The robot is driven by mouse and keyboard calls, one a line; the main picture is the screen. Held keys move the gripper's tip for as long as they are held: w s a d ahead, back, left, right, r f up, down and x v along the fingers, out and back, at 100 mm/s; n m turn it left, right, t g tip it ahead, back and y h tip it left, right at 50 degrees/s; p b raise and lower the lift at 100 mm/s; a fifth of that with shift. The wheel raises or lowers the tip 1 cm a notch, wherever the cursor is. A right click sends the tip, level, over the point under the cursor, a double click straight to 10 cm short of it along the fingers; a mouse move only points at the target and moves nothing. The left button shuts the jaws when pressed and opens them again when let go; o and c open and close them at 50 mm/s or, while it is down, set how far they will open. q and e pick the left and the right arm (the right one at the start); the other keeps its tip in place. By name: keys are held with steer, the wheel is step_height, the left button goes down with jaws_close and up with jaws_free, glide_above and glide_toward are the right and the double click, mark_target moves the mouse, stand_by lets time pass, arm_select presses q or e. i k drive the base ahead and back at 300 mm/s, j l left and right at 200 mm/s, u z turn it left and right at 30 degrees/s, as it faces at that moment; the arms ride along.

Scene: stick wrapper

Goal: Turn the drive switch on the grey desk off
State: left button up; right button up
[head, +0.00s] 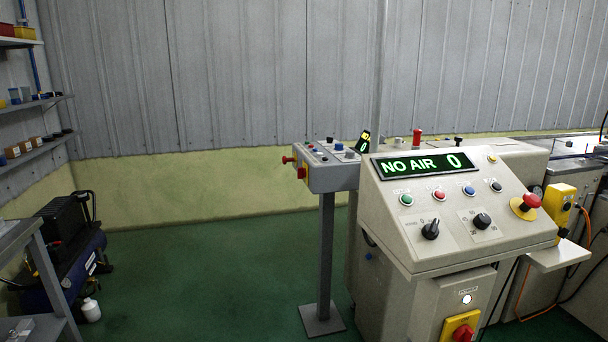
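A small grey control desk (334,178) stands on a grey post left of a larger beige console (465,250). The grey desk's top carries small knobs and buttons, including a blue one (339,147). Neither of my grippers is in view.
The beige console's display (424,164) reads "NO AIR 0". Below it are coloured buttons, two black rotary knobs (430,230) and a red emergency button (530,202). A red-and-yellow power switch (460,327) is lower down. A compressor (72,250) stands left; the green floor (200,270) between is clear.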

mark_target(301, 174)
steer(key=i+j+u, duration=0.3)
steer(key=i, duration=0.25)
steer(key=i+j+u, duration=0.35)
steer(key=i, duration=0.25)
steer(key=i+l+u, duration=0.1)
steer(key=i+u, duration=0.2)
steer(key=i, duration=0.3)
steer(key=i+z, duration=0.2)
steer(key=i, duration=0.2)
steer(key=i+j+z, duration=0.15)
steer(key=i, duration=0.25)
steer(key=i+j+z, duration=0.2)
steer(key=i, duration=0.2)
steer(key=i+j+z, duration=0.1)
steer(key=z, duration=0.3)
steer(key=i+j+z, duration=0.2)
steer(key=z, duration=0.25)
steer(key=i+j+z, duration=0.25)
steer(key=z, duration=0.15)
steer(key=i+j+z, duration=0.1)
steer(key=j+z, duration=0.3)
steer(key=i+j+z, duration=0.1)
steer(key=z, duration=0.35)
steer(key=j, duration=0.1)
